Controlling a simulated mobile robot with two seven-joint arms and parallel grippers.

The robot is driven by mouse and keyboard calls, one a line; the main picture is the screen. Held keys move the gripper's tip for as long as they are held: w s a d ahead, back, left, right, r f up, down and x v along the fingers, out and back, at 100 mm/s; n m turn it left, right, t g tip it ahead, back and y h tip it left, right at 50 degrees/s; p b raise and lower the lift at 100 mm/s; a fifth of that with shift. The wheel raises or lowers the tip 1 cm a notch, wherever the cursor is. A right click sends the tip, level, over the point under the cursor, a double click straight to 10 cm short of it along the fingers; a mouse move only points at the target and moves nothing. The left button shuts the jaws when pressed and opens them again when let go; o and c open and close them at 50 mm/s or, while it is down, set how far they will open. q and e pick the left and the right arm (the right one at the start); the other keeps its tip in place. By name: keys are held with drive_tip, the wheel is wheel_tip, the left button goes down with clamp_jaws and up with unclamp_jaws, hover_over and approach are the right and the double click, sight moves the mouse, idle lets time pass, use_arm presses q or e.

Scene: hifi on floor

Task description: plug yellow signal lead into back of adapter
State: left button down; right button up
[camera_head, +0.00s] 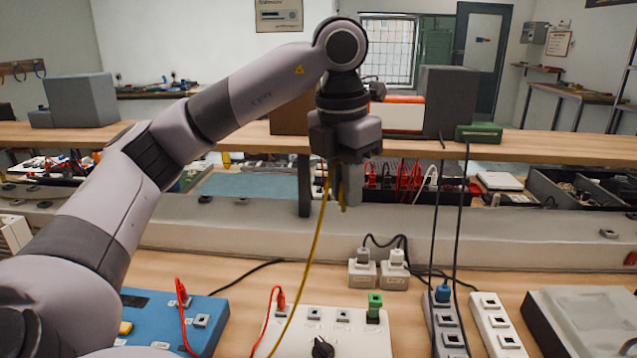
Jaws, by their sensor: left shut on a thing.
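My left gripper (341,196) hangs fingers-down in front of the back shelf, near the middle of the head view. It is shut on the yellow signal lead (318,235), which hangs in a long curve toward the white socket box at the bottom. I cannot tell which thing is the adapter. The gripper is well above the blocks, apart from them. My right gripper is not in view.
Two power strips (497,322) and a grey box (585,318) stand right. Black cables hang from the shelf (570,148). The bench has bare patches.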

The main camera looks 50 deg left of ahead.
use_arm(q)
drive_tip(key=w+d+p, duration=0.2)
drive_tip(key=w+d, duration=0.1)
drive_tip(key=w, duration=0.5)
drive_tip(key=b, duration=1.3)
hover_over(378, 297)
drive_tip(key=f, duration=1.8)
drive_tip(key=shift+s+f, duration=0.25)
drive_tip(key=shift+f, duration=0.8)
drive_tip(key=shift+f, duration=0.1)
drive_tip(key=shift+f+b, duration=0.5)
drive_tip(key=shift+f, duration=0.25)
drive_tip(key=shift+f, duration=0.2)
idle(0.8)
